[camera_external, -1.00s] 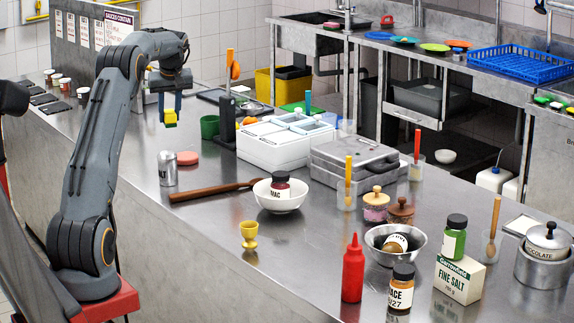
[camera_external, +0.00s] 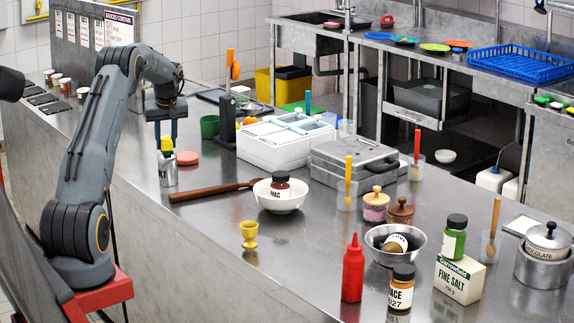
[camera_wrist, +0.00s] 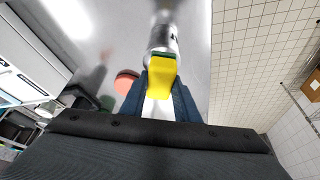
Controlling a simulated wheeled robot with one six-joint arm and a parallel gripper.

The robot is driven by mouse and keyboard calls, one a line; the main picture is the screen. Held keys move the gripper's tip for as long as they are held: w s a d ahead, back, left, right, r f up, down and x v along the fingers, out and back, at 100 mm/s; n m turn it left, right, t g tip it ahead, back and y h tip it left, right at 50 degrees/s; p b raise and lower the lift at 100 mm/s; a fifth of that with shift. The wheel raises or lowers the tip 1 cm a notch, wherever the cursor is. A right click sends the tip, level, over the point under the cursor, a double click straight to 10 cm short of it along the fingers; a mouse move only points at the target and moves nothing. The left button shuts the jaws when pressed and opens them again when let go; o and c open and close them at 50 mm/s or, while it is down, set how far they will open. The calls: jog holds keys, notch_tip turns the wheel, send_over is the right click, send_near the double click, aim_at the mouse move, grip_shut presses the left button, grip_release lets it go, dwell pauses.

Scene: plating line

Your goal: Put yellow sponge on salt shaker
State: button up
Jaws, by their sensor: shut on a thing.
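The yellow sponge (camera_external: 167,145), with a green layer, is held between the two blue fingers of my gripper (camera_external: 166,141). It also shows in the wrist view (camera_wrist: 161,76), where my gripper (camera_wrist: 163,84) is shut on it. The salt shaker (camera_external: 168,174) stands upright on the steel counter, a silver cylinder with dark lettering. In the external view the sponge is right at the top of the shaker. In the wrist view the shaker (camera_wrist: 164,38) is just beyond the sponge. The shaker's top is mostly hidden, and I cannot tell whether the two touch.
A pinkish-red disc (camera_external: 187,158) lies close behind the shaker. A green cup (camera_external: 209,127) and white container (camera_external: 262,151) stand farther back. The counter's near edge is close.

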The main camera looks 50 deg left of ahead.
jog(key=shift+f, duration=0.2)
jog(key=o, duration=1)
jog(key=shift+r, duration=0.15)
